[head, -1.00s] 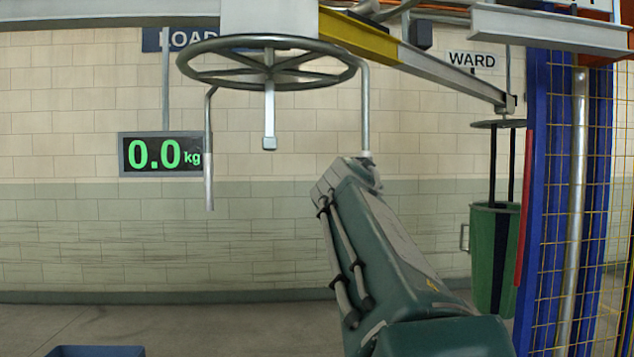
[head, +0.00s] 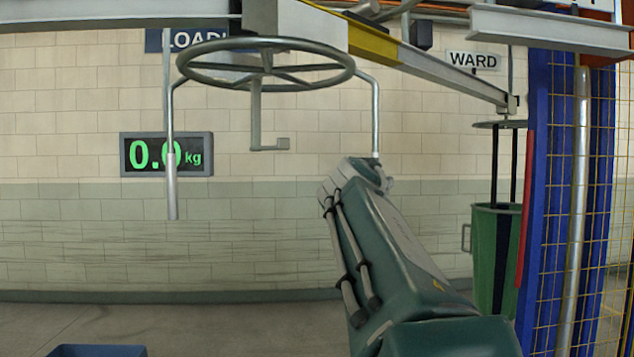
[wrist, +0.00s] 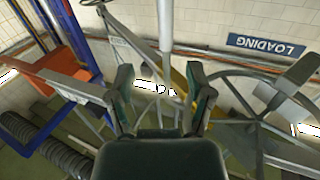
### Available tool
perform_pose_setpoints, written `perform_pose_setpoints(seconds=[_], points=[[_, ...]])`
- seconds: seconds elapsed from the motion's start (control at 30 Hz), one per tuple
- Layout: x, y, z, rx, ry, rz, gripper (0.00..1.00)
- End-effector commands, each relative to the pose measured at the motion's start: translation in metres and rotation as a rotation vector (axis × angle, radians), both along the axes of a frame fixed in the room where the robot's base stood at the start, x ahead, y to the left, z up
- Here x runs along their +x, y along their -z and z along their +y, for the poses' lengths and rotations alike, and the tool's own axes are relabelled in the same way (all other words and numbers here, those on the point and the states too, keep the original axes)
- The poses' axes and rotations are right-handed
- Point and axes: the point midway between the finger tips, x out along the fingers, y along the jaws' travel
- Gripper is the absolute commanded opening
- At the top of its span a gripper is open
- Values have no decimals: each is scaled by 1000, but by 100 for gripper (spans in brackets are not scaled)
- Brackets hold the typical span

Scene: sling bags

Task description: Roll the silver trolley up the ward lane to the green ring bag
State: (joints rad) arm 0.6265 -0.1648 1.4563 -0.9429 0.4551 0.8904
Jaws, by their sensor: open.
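The silver trolley (head: 265,82) looks to be the spoked metal ring hanging under the overhead rail, with a drop bar at its left (head: 170,180) and another at its right (head: 376,110). My gripper (head: 382,178) is at the lower end of the right bar, mostly hidden by my arm in the head view. In the wrist view my gripper (wrist: 160,85) has its two dark fingers apart, with a pale bar (wrist: 165,25) just past the gap. I cannot tell whether they touch. The green ring bag (head: 490,250) hangs under a small ring at right, below the WARD sign (head: 472,60).
A yellow and grey rail (head: 420,62) runs overhead toward the bag. A blue post with yellow mesh (head: 585,200) stands at right. A display (head: 166,154) reads 0.0 kg. A blue bin (head: 95,351) shows at the bottom left.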

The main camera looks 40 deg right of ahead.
Motion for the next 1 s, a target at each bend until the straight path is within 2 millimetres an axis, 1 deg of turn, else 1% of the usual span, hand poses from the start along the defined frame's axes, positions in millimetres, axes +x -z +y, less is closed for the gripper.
perform_pose_setpoints(seconds=[0.17, 0.5, 0.6, 0.73, 1.0], points=[[-9, -1, 15, -1, -4, -2, 67], [-48, 0, 70, 0, -3, -1, 67], [-57, 0, 83, 1, -2, -1, 67], [-65, 1, 93, 1, 0, 0, 67], [-67, 2, 95, 3, 3, 1, 67]])
